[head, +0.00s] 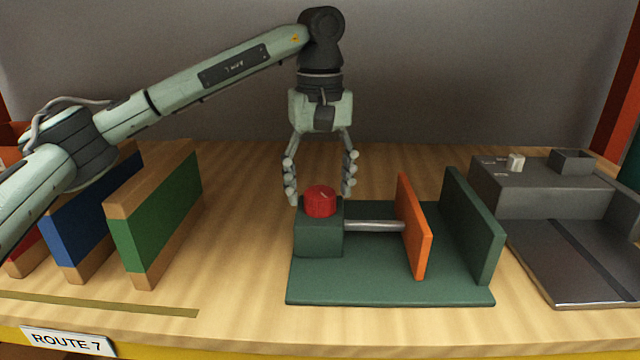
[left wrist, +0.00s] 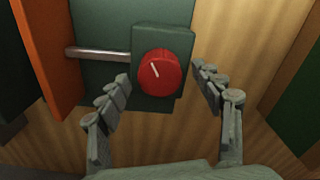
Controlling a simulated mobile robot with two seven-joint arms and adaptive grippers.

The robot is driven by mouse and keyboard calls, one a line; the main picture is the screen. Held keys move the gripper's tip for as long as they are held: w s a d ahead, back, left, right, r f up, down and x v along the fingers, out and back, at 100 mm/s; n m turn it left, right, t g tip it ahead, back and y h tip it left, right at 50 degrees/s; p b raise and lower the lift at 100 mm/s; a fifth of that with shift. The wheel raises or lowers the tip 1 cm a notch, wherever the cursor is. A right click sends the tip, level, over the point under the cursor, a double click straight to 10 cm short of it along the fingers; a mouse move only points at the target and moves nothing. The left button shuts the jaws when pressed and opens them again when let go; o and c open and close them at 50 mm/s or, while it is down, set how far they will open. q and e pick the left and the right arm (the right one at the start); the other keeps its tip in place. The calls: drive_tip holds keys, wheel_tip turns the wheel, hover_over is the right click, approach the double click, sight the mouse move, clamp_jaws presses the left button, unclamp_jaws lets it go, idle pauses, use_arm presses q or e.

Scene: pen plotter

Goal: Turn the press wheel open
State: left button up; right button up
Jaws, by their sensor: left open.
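The press wheel (head: 320,201) is a red round knob with a pale pointer line, on top of a dark green block (head: 318,238). The wheel also shows in the left wrist view (left wrist: 160,74). A metal rod (head: 373,226) runs from the block to an orange plate (head: 413,228), which stands apart from a green upright wall (head: 470,225). My left gripper (head: 320,198) points down over the wheel, open, with fingers on either side of it. In the left wrist view, gaps show between the fingers (left wrist: 166,88) and the wheel. My right gripper is not in view.
Blue (head: 90,215) and green (head: 155,218) books or boards stand at left. A grey machine (head: 540,195) with a small white knob (head: 516,162) stands at right. A "ROUTE 7" label (head: 67,342) is on the front edge. The press base (head: 390,288) lies on the wooden table.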

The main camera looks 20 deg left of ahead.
use_arm(q)
drive_tip(key=c, duration=1.2)
drive_tip(key=shift+o, duration=0.2)
